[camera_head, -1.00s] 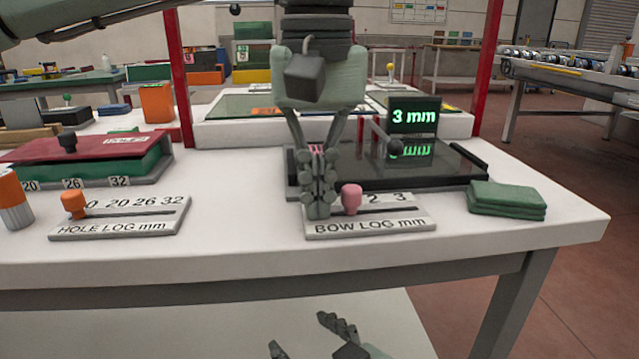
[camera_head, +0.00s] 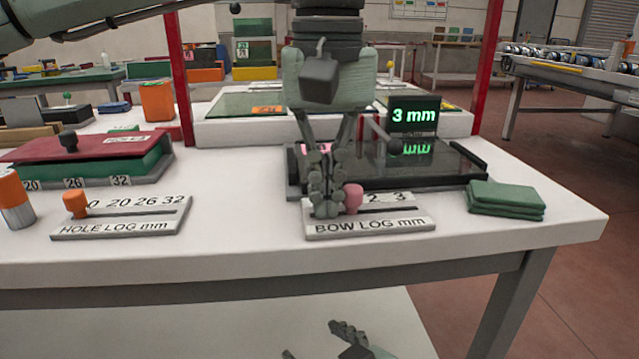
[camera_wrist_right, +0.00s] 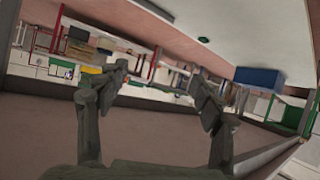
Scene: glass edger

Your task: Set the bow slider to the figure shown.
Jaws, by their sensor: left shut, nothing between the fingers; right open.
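The fingers hide the scale's left part. A dark display (camera_head: 413,115) reads 3 mm in green. My right gripper (camera_head: 325,352) is low in front of the table; in the right wrist view its fingers (camera_wrist_right: 160,95) are apart and empty.
The hole log board (camera_head: 120,220) with an orange knob (camera_head: 76,204) lies to the left. A dark glass-topped plate (camera_head: 440,165) with a ball-ended lever is behind the bow board. Green pads (camera_head: 506,198) lie to the right. Red posts (camera_head: 487,70) stand behind.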

